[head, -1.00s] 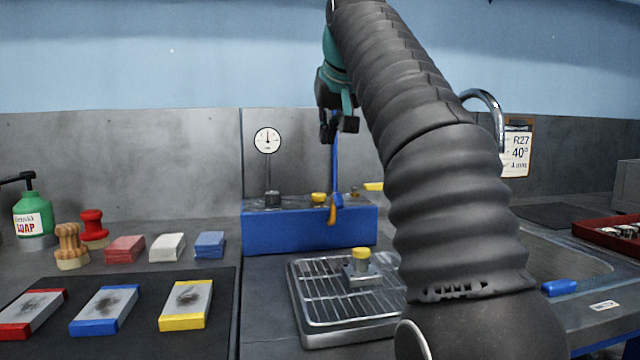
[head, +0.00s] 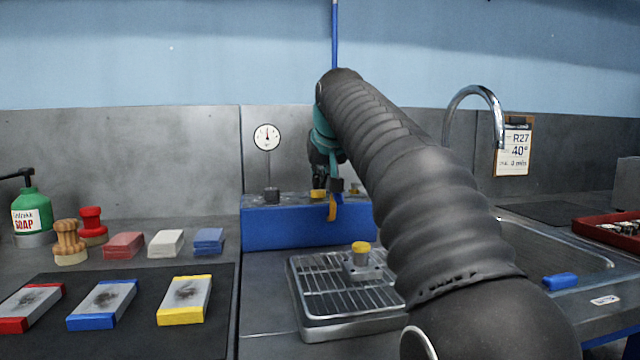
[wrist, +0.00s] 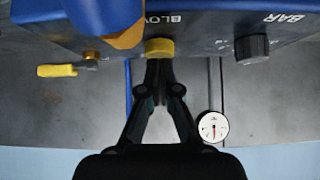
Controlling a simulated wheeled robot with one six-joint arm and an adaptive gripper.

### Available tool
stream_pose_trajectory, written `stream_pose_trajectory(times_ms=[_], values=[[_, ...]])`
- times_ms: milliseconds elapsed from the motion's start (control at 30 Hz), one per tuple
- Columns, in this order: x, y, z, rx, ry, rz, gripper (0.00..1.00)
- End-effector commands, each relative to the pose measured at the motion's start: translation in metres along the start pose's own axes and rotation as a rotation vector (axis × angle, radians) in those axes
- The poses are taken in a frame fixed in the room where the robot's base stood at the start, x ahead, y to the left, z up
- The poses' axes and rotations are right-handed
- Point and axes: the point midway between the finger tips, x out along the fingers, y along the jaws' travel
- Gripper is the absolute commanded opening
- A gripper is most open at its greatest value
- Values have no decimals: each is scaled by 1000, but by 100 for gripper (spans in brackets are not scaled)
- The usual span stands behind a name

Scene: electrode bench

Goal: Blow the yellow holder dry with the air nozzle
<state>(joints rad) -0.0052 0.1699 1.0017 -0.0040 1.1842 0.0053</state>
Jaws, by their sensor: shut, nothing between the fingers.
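The yellow holder, a small grey metal fitting with a yellow cap (head: 361,247), stands upright on a wire-topped steel tray (head: 345,330). The air nozzle (head: 333,211), orange-yellow, hangs at the front of a blue box (head: 290,228); its orange part (wrist: 126,38) shows in the wrist view. A yellow knob (head: 318,194) sits on the box by the lettering "BLOW". My gripper (head: 327,184) is shut and empty, pointing down at this knob. In the wrist view my gripper's fingertips (wrist: 158,62) meet the knob's edge (wrist: 159,47); I cannot tell whether they press it.
A pressure gauge (head: 267,138) and a dark knob (head: 271,194) are on the box's left. The sink with its tap (head: 475,92) lies right, behind my arm. Plates with red, blue and yellow ends, including the yellow one (head: 186,300), lie on a dark mat at left.

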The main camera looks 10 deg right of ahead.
Motion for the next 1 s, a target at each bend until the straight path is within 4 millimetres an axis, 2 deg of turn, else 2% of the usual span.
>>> stream_pose_trajectory(times_ms=[367,600,1000], values=[[2,0,2,0,0,0,0],[19,0,19,0,-3,0,0],[22,0,20,0,-17,0,0]])
